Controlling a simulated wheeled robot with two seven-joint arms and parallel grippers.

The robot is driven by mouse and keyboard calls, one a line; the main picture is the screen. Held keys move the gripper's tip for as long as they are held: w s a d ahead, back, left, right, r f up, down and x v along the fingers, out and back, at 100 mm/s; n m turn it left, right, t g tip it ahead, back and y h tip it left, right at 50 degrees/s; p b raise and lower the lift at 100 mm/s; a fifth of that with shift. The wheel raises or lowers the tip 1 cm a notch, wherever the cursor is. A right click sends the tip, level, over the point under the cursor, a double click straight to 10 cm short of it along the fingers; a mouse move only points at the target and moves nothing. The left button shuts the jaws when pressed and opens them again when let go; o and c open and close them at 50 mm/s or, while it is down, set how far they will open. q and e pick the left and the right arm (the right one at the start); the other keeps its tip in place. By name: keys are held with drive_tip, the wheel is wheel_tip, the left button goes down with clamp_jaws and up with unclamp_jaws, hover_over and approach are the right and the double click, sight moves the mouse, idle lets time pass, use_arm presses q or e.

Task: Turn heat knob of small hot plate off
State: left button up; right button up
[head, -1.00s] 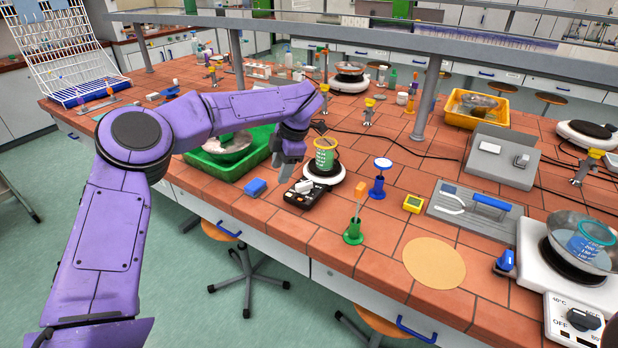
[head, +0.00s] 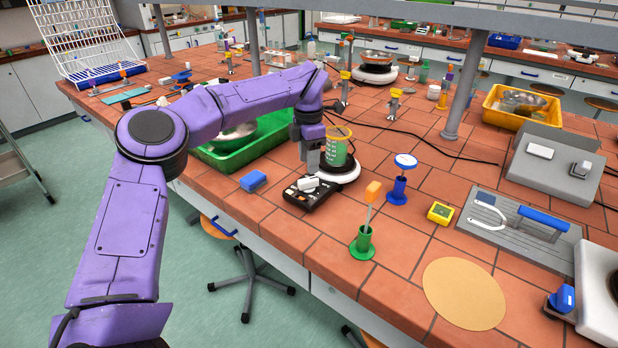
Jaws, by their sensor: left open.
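A small round hot plate (head: 340,178) with a white body stands mid-bench, and a beaker with a green scale (head: 337,150) stands on it. A black box (head: 306,199) with pale parts on top sits just in front of it. A heat knob cannot be told clearly at this size. My left gripper (head: 310,168) points down, open, at the left side of the beaker and hot plate, behind the black box. Whether it touches them cannot be told. My right gripper is not in view.
A green tray (head: 214,161) with a metal bowl lies to the left. A blue block (head: 253,180), a green holder (head: 363,243) and a blue stand (head: 398,190) are near. A round tan mat (head: 465,293) lies at front right. A white device (head: 600,312) is cut off at the right edge.

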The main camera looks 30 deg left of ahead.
sight(308, 179)
use_arm(q)
wheel_tip(308, 179, down, 6)
drive_tip(key=shift+f+p, duration=0.1)
drive_tip(key=shift+p, duration=0.25)
drive_tip(key=shift+s, duration=0.1)
clamp_jaws()
